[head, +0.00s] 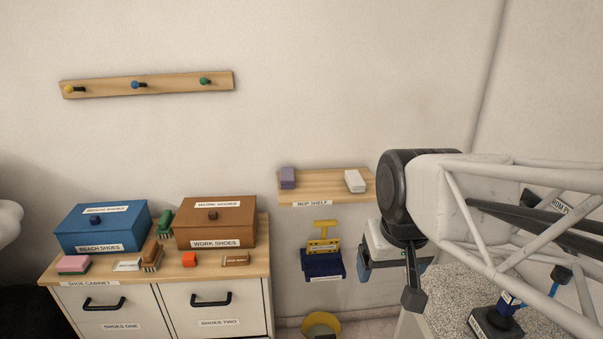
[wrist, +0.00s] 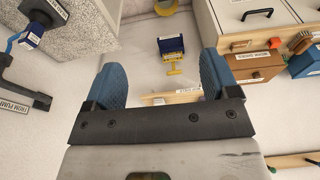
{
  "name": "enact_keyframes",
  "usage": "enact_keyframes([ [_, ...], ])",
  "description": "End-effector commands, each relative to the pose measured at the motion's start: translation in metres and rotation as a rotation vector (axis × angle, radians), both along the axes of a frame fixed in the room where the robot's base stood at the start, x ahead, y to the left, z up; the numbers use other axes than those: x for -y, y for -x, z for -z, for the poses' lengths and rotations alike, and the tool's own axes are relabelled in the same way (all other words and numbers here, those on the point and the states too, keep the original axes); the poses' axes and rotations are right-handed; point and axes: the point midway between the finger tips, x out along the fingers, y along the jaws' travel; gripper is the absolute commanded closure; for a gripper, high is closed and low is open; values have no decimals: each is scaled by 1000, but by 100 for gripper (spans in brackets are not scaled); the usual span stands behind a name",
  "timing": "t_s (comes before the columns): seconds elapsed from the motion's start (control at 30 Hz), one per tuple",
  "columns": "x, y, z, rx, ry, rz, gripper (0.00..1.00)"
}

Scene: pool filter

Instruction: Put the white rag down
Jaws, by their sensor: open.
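The white rag (head: 355,181) is a small folded white block lying on the right part of the wooden mop shelf (head: 318,190). My gripper (head: 392,278) is open, right of and below the shelf's right end in the head view, apart from the rag. In the wrist view my gripper (wrist: 163,72) shows two blue fingers spread wide with nothing held between them. The mop shelf (wrist: 158,98) shows partly between the fingers. The rag cannot be made out in the wrist view; the gripper's dark crossbar covers part of the shelf.
A purple block (head: 288,178) lies on the shelf's left part. A shoe cabinet (head: 215,322) with blue (head: 100,228) and brown boxes (head: 215,222) stands left. The shelf's middle is clear.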

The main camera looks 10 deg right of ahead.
Motion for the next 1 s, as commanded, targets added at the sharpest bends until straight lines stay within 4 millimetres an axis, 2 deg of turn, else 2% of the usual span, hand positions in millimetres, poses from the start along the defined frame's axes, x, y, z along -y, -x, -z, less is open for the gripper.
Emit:
enact_keyframes([
  [0.03, -1, 12, 5, 7, 4, -1, 19],
  [0.1, -2, 23, 11, 12, 8, 0, 19],
  [0.3, -2, 40, 22, 22, 15, 1, 19],
  [1.0, -2, 41, 22, 22, 15, 1, 19],
])
